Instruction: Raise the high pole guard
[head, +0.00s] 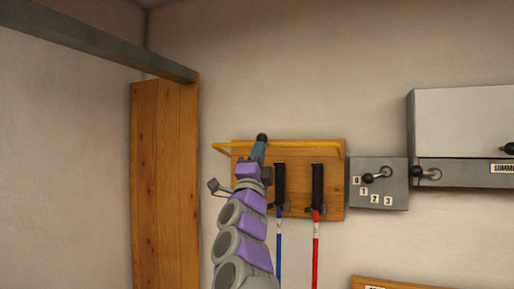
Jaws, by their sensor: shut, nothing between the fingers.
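The pole guard, a thin yellow bar (300,142), runs across the upper part of a wooden wall board (333,180) and sticks out past its left edge. A dark round knob (262,138) shows at the bar, just above my gripper. My gripper (259,148) is shut and empty, overlapping the bar in the picture; I cannot tell if it touches the bar or knob. Two poles hang below the bar, a blue pole (279,240) and a red pole (315,240), with black grips. My arm hides the board's left part.
To the right are a grey box (393,200) with a ball-ended lever and number labels, and a larger grey cabinet (465,125). A tall wooden panel (165,190) and a grey beam (100,40) stand at left. The wall above the bar is clear.

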